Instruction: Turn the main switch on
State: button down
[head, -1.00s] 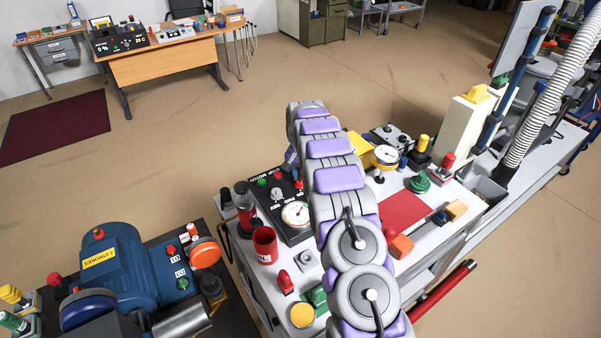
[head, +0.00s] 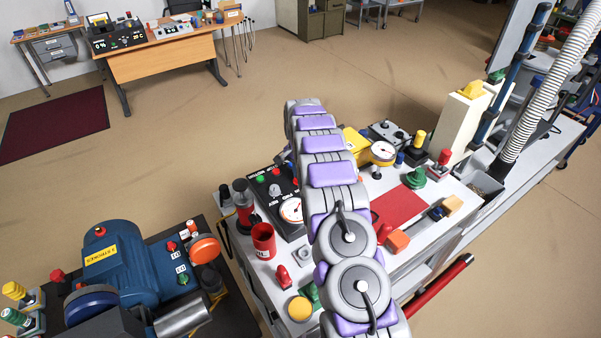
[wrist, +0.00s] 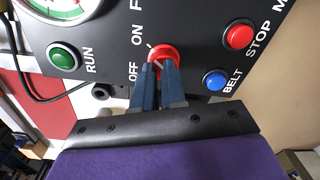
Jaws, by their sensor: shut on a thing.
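The main switch appears to be a red knob (wrist: 163,51) on a black control panel (wrist: 200,20), beside the white words ON and OFF. My gripper (wrist: 160,66) has its two blue fingers shut on the red knob. The fingers cover part of the knob, so I cannot tell which word it points to. In the head view the black panel (head: 262,186) with its round gauge stands on the white bench, partly behind my arm. My gripper is hidden there by my arm.
In the wrist view a green RUN button (wrist: 63,56), a red STOP button (wrist: 239,35) and a blue BELT button (wrist: 216,80) sit near the knob. In the head view a red cup (head: 263,241) and a blue motor (head: 120,262) stand left of my arm.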

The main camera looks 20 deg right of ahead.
jog(key=f, duration=0.1)
jog(key=s+f, duration=0.1)
jog(key=f, duration=0.1)
jog(key=shift+s+a+f+g, duration=0.15)
jog(key=shift+s+a+g, duration=0.15)
jog(key=shift+s, duration=0.1)
jog(key=c, duration=1.3)
grip_release()
jog(key=shift+o, duration=0.4)
jog(key=shift+w+r, duration=0.1)
jog(key=shift+r, duration=0.15)
jog(key=o, duration=0.5)
jog(key=r, duration=0.2)
jog(key=w+r, duration=0.1)
jog(key=r, duration=0.1)
jog(key=w+r, duration=0.1)
jog(key=r, duration=0.1)
jog(key=shift+d+p, duration=0.2)
jog(key=shift+p, duration=0.2)
jog(key=r, duration=0.9)
jog(key=r+p, duration=0.1)
jog(key=r, duration=0.4)
jog(key=shift+s+d, duration=0.15)
jog(key=shift+s, duration=0.25)
